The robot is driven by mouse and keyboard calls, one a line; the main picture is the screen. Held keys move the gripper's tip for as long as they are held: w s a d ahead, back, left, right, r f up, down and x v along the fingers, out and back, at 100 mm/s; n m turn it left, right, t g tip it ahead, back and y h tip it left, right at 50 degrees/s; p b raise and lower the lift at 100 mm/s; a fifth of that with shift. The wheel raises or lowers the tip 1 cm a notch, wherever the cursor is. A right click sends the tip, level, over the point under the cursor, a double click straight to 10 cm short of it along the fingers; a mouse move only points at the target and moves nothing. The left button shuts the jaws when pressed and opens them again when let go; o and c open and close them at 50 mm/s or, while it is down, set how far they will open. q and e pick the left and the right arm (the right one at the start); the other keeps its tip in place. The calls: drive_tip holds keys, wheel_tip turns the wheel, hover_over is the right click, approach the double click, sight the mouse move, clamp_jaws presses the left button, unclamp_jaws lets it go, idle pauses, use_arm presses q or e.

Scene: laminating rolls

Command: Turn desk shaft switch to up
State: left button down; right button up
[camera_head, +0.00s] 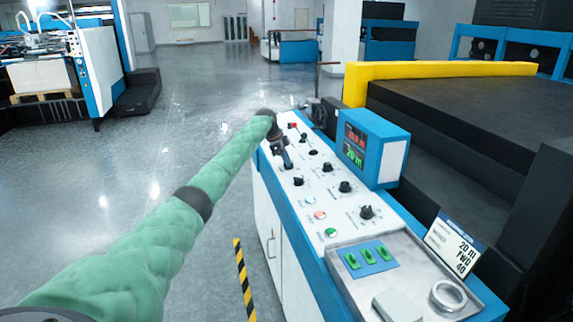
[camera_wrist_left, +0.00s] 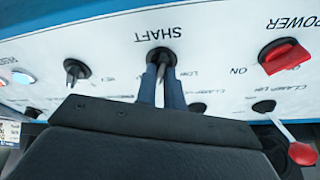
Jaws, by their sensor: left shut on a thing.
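The desk (camera_head: 334,255) is a white and blue control panel running from the centre to the lower right of the head view. My left gripper (camera_head: 284,158) is at its far left part, above the panel. In the left wrist view, the SHAFT switch (camera_wrist_left: 160,55) is a small black lever on a round base, beside the upside-down label "SHAFT". My left gripper (camera_wrist_left: 161,80) is shut on this lever, with one bluish finger on each side. The lever's lower part is hidden between the fingers, so its exact setting is unclear. My right gripper is not in view.
A red POWER knob (camera_wrist_left: 285,56) and a red-tipped lever (camera_wrist_left: 301,153) are close by on the right of the wrist view. Another black switch (camera_wrist_left: 75,71) is on the left. A blue display box (camera_head: 372,148) stands behind the panel. Open floor (camera_head: 150,160) lies to the left.

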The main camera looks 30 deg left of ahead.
use_arm(q)
drive_tip(key=m, duration=0.1)
drive_tip(key=m+b, duration=0.1)
drive_tip(key=shift+f+m+g, duration=0.25)
drive_tip(key=shift+m+g, duration=0.15)
drive_tip(key=shift+m+g+b, duration=0.3)
drive_tip(key=shift+m+b, duration=0.35)
drive_tip(key=shift+m, duration=0.35)
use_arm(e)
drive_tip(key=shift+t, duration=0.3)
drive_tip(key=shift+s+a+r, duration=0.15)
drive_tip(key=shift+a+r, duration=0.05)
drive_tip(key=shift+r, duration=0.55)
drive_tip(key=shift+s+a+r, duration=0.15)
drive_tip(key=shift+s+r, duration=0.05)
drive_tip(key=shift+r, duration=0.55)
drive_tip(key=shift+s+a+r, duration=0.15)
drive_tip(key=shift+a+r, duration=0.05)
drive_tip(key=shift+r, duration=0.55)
use_arm(q)
drive_tip(key=c, duration=1.5)
unclamp_jaws()
drive_tip(key=shift+r, duration=0.15)
drive_tip(key=shift+w, duration=0.1)
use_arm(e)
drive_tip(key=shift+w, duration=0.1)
